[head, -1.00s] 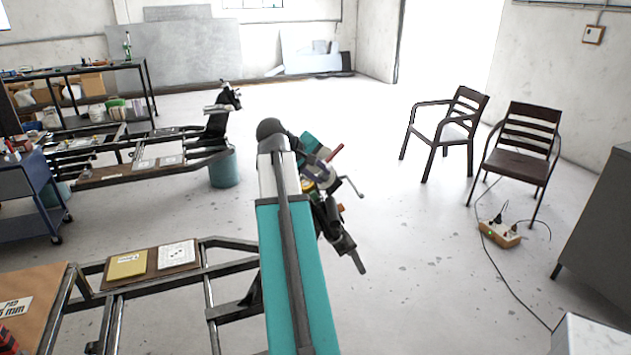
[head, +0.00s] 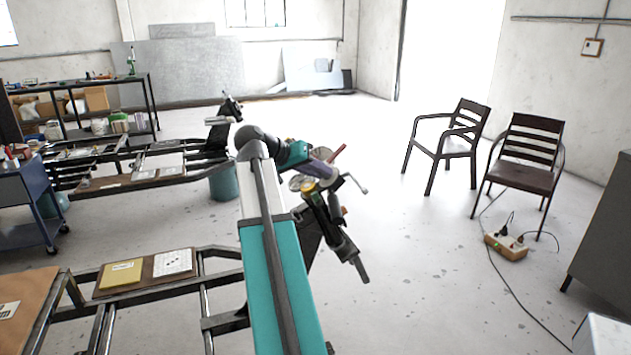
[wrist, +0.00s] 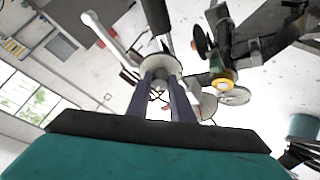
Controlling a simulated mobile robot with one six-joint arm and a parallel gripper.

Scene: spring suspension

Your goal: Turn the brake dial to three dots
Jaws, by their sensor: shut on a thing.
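My gripper (wrist: 161,80) is shut on a pale round knob (wrist: 160,66), which appears to be the brake dial; its fingers sit on either side of it in the wrist view. No dot marks can be made out on it. In the head view my gripper (head: 319,167) is at the dark suspension assembly (head: 336,225), partly behind my arm, and the dial cannot be told apart there. A yellow-ended knob (wrist: 222,85) sits to the right of the fingers in the wrist view, apart from them.
A cranked pale lever (head: 355,182) and a red grip (head: 340,152) stick out beside the gripper. A metal frame (head: 215,322) carries a board with a yellow pad (head: 121,273) and a dotted card (head: 173,262). Two chairs (head: 527,172) stand at right; open floor lies between.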

